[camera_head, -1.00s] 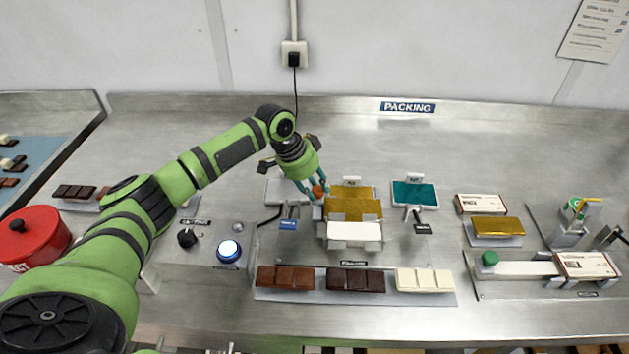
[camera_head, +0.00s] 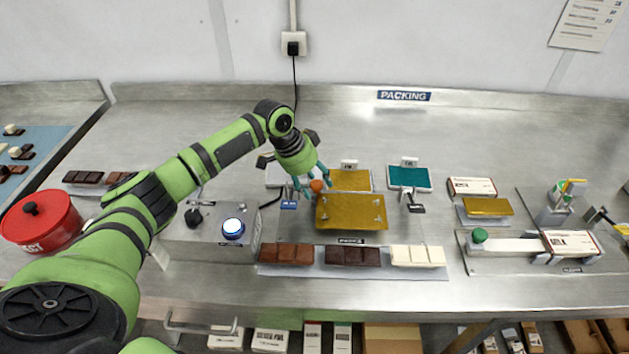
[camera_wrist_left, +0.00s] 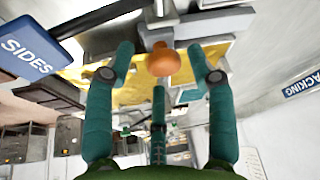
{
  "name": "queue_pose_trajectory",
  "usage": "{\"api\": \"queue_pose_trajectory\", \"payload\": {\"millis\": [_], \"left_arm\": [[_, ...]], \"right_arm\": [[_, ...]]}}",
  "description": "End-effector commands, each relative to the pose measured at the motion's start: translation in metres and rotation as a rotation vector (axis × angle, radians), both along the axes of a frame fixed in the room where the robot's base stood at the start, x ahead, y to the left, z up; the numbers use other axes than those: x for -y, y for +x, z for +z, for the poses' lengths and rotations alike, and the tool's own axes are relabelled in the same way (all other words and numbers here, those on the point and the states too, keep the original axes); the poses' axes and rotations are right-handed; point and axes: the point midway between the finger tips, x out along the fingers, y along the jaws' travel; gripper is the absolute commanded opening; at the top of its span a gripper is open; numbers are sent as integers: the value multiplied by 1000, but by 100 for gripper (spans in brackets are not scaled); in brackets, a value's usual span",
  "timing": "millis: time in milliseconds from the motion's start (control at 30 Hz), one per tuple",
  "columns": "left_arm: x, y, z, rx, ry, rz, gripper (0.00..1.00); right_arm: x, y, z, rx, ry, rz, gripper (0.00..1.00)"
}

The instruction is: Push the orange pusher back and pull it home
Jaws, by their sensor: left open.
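The orange pusher's round knob (camera_head: 316,186) stands at the left edge of the gold sheets, in the middle of the bench. My left gripper (camera_head: 312,183) is open at the knob, with its fingers spread around it. In the left wrist view the knob (camera_wrist_left: 163,60) sits between the parted fingers (camera_wrist_left: 160,52), with a gap on each side. Most of the pusher below the knob is hidden. A front gold sheet (camera_head: 351,213) lies flat beside the knob. My right gripper is not in view.
Another gold sheet (camera_head: 350,180) and a teal stack (camera_head: 409,178) lie behind. A tray (camera_head: 340,271) with chocolate bars is in front. A grey box with a lit blue button (camera_head: 233,229) stands to the left. A SIDES sign (camera_wrist_left: 30,50) is close in the wrist view.

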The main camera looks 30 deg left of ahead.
Motion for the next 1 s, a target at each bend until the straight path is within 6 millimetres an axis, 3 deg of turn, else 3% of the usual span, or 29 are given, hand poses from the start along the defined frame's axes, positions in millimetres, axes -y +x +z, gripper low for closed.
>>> {"api": "queue_pose_trajectory", "payload": {"millis": [600,1000], "left_arm": [[-26,-30,101,2,-1,-2,56],[-28,-33,109,-1,-1,-3,56]], "right_arm": [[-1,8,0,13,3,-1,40],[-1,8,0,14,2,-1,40]]}}
